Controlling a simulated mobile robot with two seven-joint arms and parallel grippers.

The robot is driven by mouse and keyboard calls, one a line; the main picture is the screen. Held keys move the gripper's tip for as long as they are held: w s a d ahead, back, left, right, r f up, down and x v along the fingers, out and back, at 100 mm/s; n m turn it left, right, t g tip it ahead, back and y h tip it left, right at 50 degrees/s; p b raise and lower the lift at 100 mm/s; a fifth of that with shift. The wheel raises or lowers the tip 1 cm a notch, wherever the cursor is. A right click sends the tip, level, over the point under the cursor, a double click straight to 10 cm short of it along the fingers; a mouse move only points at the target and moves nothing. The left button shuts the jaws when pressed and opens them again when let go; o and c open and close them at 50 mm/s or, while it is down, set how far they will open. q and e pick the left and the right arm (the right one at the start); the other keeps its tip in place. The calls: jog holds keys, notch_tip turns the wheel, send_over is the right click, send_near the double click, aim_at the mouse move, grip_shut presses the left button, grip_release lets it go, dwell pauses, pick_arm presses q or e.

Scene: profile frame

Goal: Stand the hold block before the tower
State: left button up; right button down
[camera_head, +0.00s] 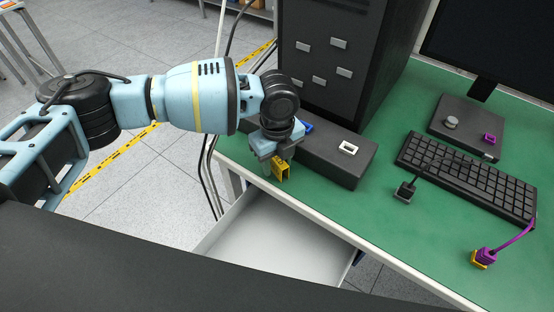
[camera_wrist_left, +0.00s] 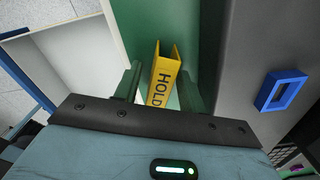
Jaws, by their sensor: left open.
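The hold block (camera_head: 281,169) is a small yellow channel-shaped piece near the table's front left edge. In the left wrist view the hold block (camera_wrist_left: 164,78) shows the word HOLD and its open channel end, over green table top. My left gripper (camera_head: 275,163) is over the table edge; in the wrist view its fingers (camera_wrist_left: 160,85) are apart on either side of the block. Whether they touch it I cannot tell. The black tower (camera_head: 333,62) stands behind, with several grey plates on its front. My right gripper is not in view.
An open white drawer (camera_head: 265,235) juts below the table edge. The keyboard (camera_head: 470,176), a black plug (camera_head: 404,192) and a purple plug (camera_head: 486,256) lie right.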

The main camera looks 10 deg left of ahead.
aim_at(277, 158)
pick_arm(q)
notch_tip(277, 158, up, 12)
jog(key=shift+r, duration=0.15)
dwell(0.3)
dwell(0.4)
